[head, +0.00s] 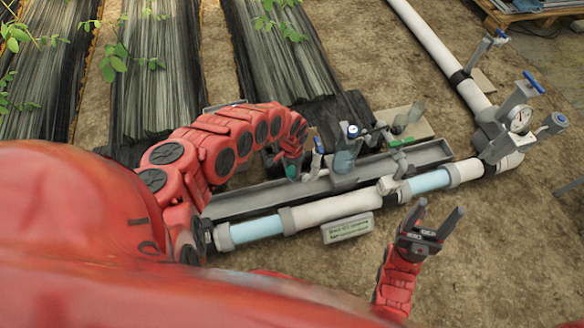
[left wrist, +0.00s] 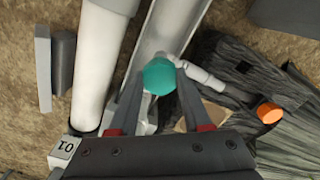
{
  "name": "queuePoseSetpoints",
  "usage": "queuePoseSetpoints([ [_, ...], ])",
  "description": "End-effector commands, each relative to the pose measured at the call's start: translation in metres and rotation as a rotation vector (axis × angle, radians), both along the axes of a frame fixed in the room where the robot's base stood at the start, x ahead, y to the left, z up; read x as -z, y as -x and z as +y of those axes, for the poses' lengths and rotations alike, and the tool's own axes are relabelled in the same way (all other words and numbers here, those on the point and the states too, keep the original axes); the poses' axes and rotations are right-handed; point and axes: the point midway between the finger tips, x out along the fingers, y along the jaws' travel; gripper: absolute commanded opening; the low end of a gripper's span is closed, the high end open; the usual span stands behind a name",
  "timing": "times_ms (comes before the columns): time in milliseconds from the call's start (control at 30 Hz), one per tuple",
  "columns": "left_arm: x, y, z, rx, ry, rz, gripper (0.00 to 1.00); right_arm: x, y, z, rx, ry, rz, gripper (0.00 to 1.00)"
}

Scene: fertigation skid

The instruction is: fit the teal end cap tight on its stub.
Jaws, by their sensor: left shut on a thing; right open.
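The teal end cap (left wrist: 159,77) is between the fingertips of my left gripper (left wrist: 160,86) in the left wrist view, above the grey trough. My left gripper is shut on it. In the head view my left arm reaches to the trough, and a teal patch (head: 343,162) shows beside its end; I cannot tell there if it is the cap. A pale pipe piece (left wrist: 205,79) lies just right of the cap in the wrist view; I cannot tell whether it is the stub or whether they touch. My right gripper (head: 433,220) is open and empty, in front of the pipe.
The grey trough (head: 432,153) runs behind the white main pipe (head: 335,208), which has clear blue sections. A gauge (head: 520,119) and blue-handled valves stand at right. A label plate (head: 348,228) is in front. An orange piece (left wrist: 269,112) lies at right in the wrist view.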

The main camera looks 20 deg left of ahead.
Motion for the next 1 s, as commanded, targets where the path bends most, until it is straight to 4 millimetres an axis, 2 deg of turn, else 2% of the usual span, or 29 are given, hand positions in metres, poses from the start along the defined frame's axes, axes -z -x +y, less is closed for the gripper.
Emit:
queuePoseSetpoints([
  [867,0.0069,0.0001,0.0000,0.000,0.000,0.000,0.00,0.0021,0.0001,0.0000,0.000,0.000,0.000,0.60],
  [900,0.0069,0.0001,0.0000,0.000,0.000,0.000,0.50,0.0021,0.0000,0.0000,0.000,0.000,0.000,0.60],
  [967,0.0069,0.0001,0.0000,0.000,0.000,0.000,0.58,0.0021,0.0000,0.0000,0.000,0.000,0.000,0.60],
  [1000,0.0069,0.0001,0.0000,0.000,0.000,0.000,0.58,0.0022,0.0000,0.0000,0.000,0.000,0.000,0.60],
])
